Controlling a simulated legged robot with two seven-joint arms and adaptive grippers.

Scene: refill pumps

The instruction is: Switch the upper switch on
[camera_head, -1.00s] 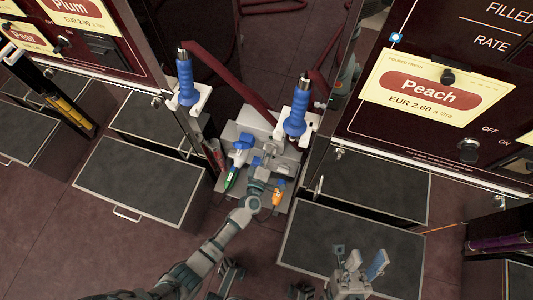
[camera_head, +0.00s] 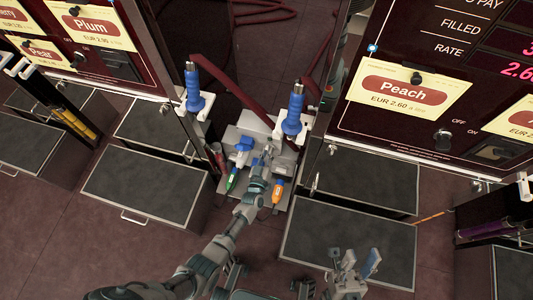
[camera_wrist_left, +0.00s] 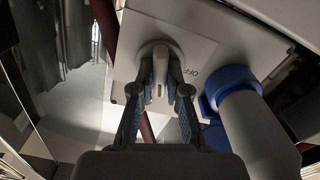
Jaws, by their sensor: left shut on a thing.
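A pale switch lever (camera_wrist_left: 160,62) on a round base stands on a light plate (camera_wrist_left: 203,42) in the left wrist view. The word OFF is printed right of the lever. My left gripper (camera_wrist_left: 161,82) is shut on this lever, one finger on each side. In the head view my left gripper (camera_head: 267,152) is at the grey box (camera_head: 285,160) between the two pumps, and hides the lever there. My right gripper (camera_head: 358,262) is open and empty at the lower right, away from the box.
A blue-collared part (camera_wrist_left: 234,82) is close right of my left fingers. Green (camera_head: 232,180) and orange (camera_head: 278,190) handled things are at the box's front. Two blue nozzles (camera_head: 193,90) (camera_head: 294,112) stand behind it. The Peach panel (camera_head: 408,92) is at right.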

